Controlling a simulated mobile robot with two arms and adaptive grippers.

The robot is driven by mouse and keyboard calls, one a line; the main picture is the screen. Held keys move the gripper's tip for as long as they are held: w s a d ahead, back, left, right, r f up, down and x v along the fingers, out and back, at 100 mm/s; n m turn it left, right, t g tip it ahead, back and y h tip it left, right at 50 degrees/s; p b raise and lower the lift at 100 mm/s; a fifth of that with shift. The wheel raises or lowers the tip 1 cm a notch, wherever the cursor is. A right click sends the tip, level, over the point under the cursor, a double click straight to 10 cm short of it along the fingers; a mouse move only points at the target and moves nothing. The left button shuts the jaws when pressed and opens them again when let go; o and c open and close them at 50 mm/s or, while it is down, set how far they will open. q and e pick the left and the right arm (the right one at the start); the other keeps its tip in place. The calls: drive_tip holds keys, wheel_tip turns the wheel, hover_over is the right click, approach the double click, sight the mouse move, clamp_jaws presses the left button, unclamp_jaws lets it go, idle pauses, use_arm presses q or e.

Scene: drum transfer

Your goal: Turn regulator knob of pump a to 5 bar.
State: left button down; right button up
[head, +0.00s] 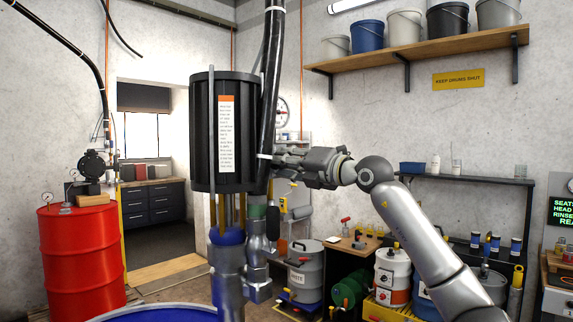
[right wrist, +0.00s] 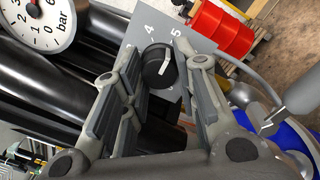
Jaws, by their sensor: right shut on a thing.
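Pump A appears to be the black ribbed motor housing (head: 203,140) in the middle of the head view, above a grey column. In the right wrist view a black regulator knob (right wrist: 157,66) with a white pointer mark sits on a grey scale plate (right wrist: 200,45). The numbers 4 and 5 show, and the pointer faces up and right, roughly toward the 5. My right gripper (right wrist: 166,72) is shut on the knob, one finger on each side. In the head view the right gripper (head: 280,160) is beside the housing, knob hidden. My left gripper is out of view.
A pressure gauge (right wrist: 40,20) marked in bar is partly in the right wrist view; its needle is unclear. A black hose (head: 270,100) runs upright beside the housing. A red drum (head: 82,258) stands at left. A blue drum rim (head: 150,312) is below.

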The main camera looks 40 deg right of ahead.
drive_tip(key=shift+f, duration=0.1)
drive_tip(key=o, duration=1)
drive_tip(key=shift+o, duration=0.2)
drive_tip(key=s+d, duration=0.1)
drive_tip(key=s, duration=1.1)
drive_tip(key=shift+f, duration=0.25)
drive_tip(key=shift+w, duration=0.1)
